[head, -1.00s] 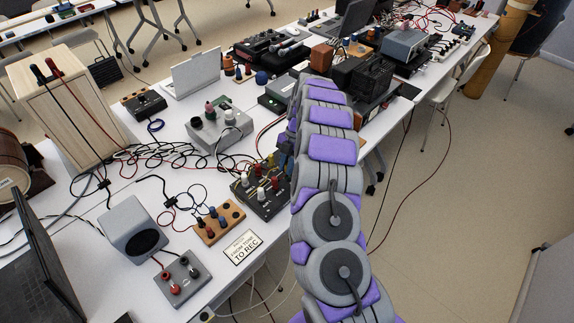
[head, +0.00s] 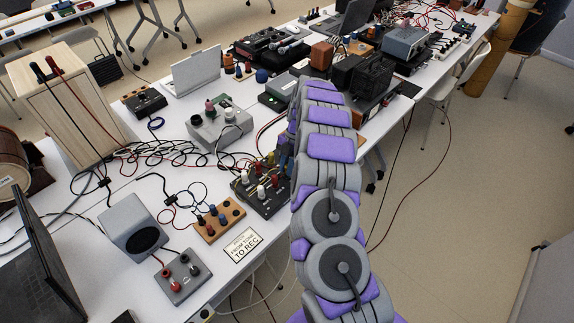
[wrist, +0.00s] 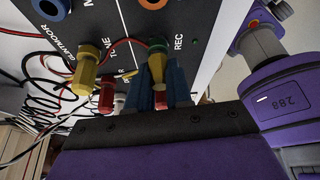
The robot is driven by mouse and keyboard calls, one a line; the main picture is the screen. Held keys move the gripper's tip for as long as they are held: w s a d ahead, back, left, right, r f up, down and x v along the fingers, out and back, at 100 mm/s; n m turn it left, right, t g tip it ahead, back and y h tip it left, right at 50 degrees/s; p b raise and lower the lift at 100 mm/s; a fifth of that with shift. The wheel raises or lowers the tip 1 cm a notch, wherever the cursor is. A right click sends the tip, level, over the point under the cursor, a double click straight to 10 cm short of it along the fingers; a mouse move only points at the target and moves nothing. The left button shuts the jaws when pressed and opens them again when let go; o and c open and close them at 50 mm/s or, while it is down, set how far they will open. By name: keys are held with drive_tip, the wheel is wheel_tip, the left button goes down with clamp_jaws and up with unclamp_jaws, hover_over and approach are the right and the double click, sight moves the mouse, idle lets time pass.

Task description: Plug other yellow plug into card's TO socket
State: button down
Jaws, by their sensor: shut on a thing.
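The card (head: 243,245) lies at the table's front edge in the head view and reads "FROM TONE TO REC". The black panel box (head: 252,203) stands behind it. In the wrist view, the box's panel (wrist: 205,28) has the label "REC" beside one yellow plug (wrist: 157,62). My gripper (wrist: 160,82), with blue fingers, is shut on that plug. The plug's tip is at the panel by the REC label; I cannot tell how deep it sits. Another yellow plug (wrist: 87,66) stands in the panel to the left. In the head view my arm partly hides my gripper (head: 284,155).
Red and white knobs stand on the black box, close to my fingers. A wooden terminal block (head: 220,220), a grey speaker (head: 134,228) and a grey terminal box (head: 183,277) stand to the left. Loose cables (head: 150,155) tangle behind. Floor is open at the right.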

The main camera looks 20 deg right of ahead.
drive_tip(key=c, duration=1)
unclamp_jaws()
drive_tip(key=shift+o, duration=0.2)
drive_tip(key=shift+r, duration=3.7)
drive_tip(key=shift+r, duration=0.1)
drive_tip(key=s+a+r+m+h, duration=0.1)
drive_tip(key=s+a+r+m, duration=0.35)
drive_tip(key=s+r, duration=0.4)
drive_tip(key=s+a+r+m, duration=0.3)
drive_tip(key=s+r+m, duration=0.3)
drive_tip(key=s+r, duration=0.3)
drive_tip(key=s+d+m+h, duration=0.2)
drive_tip(key=s+m, duration=1.3)
drive_tip(key=s, duration=1.2)
drive_tip(key=shift+d+f+t+h, duration=0.3)
drive_tip(key=shift+d+f+t, duration=0.05)
drive_tip(key=shift+f+t, duration=0.05)
